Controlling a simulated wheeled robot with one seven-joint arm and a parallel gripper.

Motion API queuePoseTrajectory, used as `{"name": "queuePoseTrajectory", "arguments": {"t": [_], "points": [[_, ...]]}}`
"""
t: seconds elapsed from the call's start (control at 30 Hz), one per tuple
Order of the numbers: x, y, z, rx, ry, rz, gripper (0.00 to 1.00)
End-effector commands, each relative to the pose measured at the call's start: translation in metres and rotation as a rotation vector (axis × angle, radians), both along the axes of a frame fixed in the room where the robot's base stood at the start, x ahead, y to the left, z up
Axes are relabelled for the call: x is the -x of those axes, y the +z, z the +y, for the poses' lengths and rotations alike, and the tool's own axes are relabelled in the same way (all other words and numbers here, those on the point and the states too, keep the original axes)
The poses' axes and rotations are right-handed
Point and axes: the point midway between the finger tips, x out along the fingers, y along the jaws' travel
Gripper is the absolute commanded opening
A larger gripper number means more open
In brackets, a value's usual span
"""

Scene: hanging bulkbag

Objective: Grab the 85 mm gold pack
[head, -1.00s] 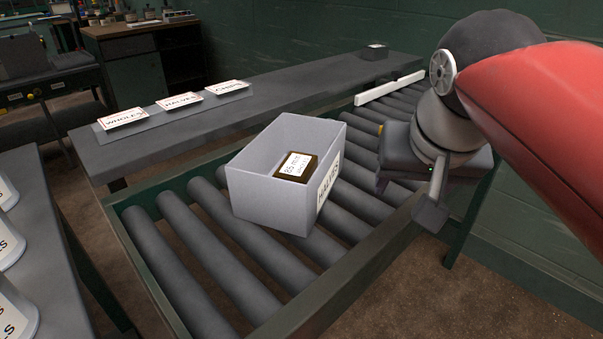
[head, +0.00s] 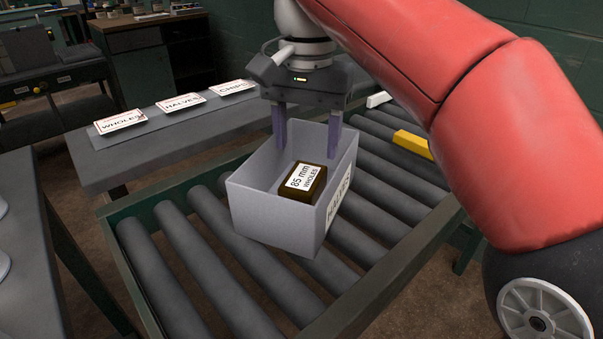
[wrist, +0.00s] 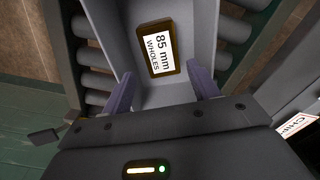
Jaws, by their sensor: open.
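The gold pack (head: 303,181) is a dark brown-gold block with a white label reading "85 mm WHOLES". It lies inside a grey open bin (head: 262,207) on the roller conveyor. It also shows in the wrist view (wrist: 158,50), ahead of the fingers. My gripper (head: 306,140) points down with its two purple fingers apart at the back end of the bin. In the wrist view the open fingers (wrist: 160,90) straddle the bin's width, with nothing between them. The pack is apart from the fingers, towards the bin's front.
The bin's walls stand around the pack; its side label appears to read "HALVES". A yellow block (head: 412,144) lies on the conveyor at right. A grey bench (head: 180,140) behind holds signs for wholes, halves and chips. Bare rollers (head: 170,265) lie left of the bin.

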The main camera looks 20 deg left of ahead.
Motion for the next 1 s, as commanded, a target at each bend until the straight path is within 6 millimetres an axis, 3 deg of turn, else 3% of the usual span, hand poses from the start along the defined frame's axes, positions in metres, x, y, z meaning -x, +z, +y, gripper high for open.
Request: {"name": "queuePoseTrajectory", "arguments": {"t": [0.33, 0.6, 0.93, 1.0], "points": [[0.001, -0.033, 0.000, 0.005, -0.005, 0.007, 0.60], [0.004, -0.071, 0.002, 0.005, -0.004, 0.007, 0.60], [0.004, -0.077, 0.002, 0.004, -0.004, 0.005, 0.60], [0.004, -0.077, 0.002, 0.004, -0.004, 0.005, 0.51]]}}
